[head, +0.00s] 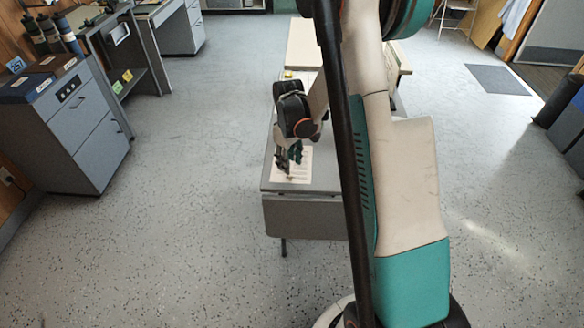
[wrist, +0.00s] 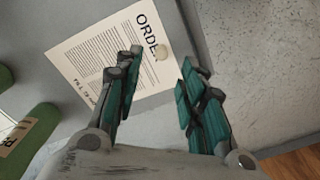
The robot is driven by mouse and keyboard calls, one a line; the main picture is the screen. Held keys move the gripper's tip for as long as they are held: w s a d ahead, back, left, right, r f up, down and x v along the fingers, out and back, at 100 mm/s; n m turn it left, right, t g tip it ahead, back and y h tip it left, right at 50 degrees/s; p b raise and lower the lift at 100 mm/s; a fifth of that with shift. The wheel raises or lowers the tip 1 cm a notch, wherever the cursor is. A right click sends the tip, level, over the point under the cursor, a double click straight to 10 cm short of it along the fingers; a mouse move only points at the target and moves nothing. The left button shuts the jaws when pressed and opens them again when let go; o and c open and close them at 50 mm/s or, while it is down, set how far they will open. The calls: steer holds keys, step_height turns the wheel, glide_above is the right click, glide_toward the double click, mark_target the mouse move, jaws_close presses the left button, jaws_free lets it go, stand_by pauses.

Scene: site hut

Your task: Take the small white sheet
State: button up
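The small white sheet (wrist: 88,58) lies flat on a grey table top, with printed lines and a heading starting "ORDE". In the head view the sheet (head: 302,163) is near the table's front end, partly hidden by my gripper (head: 290,156). In the wrist view my gripper (wrist: 160,66) is open, its two teal-padded fingers apart with nothing held between them. The left finger covers part of the sheet. The right finger is over or just beyond the sheet's right edge. I cannot tell whether the fingertips touch the table.
A small round beige piece (wrist: 162,52) is at the sheet's heading edge. Green cylindrical objects (wrist: 22,130) lie left of the gripper. The grey table (head: 300,215) has open floor on its left. Grey cabinets (head: 75,130) stand further left.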

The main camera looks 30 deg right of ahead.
steer(key=f+b, duration=0.1)
steer(key=f, duration=0.1)
steer(key=f+b, duration=0.2)
steer(key=f, duration=0.1)
steer(key=shift+s+f, duration=0.2)
steer(key=shift+f, duration=0.15)
steer(key=shift+r, duration=0.1)
jaws_close()
